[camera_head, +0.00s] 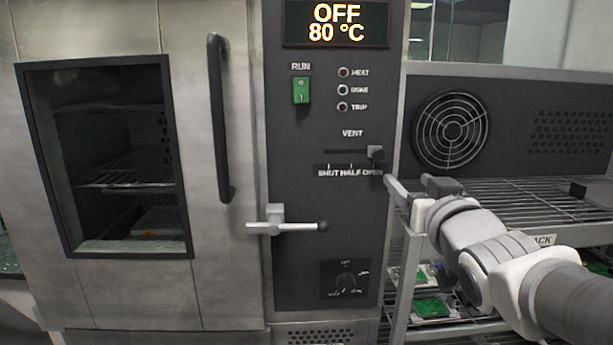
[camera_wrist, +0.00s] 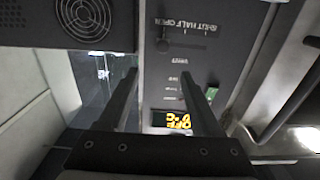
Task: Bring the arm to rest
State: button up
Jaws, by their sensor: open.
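My gripper (camera_head: 405,188) is in front of the right edge of the oven's dark control panel (camera_head: 300,185), a little below the vent slider knob (camera_head: 375,153). Its jaws are open with nothing between them. In the wrist view, which is upside down, the two fingers of my gripper (camera_wrist: 158,75) point at the panel, with the vent knob (camera_wrist: 163,45) beyond the tips and apart from them. The vent knob stands at the OPEN end of its slot. My arm (camera_head: 490,255) reaches in from the lower right.
The oven door (camera_head: 200,285) looks shut, with a vertical handle (camera_head: 219,118) and a horizontal latch lever (camera_head: 287,226). The display (camera_head: 336,24) reads OFF, 80 °C. A wire rack (camera_head: 530,192) stands close on the right, with green boards (camera_head: 432,307) below and a fan grille (camera_head: 450,130) behind.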

jog(key=shift+s, duration=0.2)
jog(key=s+a+f+g, duration=0.3)
jog(key=s+f+g, duration=0.3)
jog(key=s+f, duration=0.25)
jog(key=s+a+f+g, duration=0.2)
jog(key=s+f+g, duration=0.4)
jog(key=s+f, duration=0.25)
notch_tip(320, 180, up, 20)
jog(key=s+p, duration=0.2)
jog(key=p, duration=1.8)
jog(key=shift+a+f, duration=0.15)
jog(key=shift+a, duration=0.1)
jog(key=shift+s, duration=0.1)
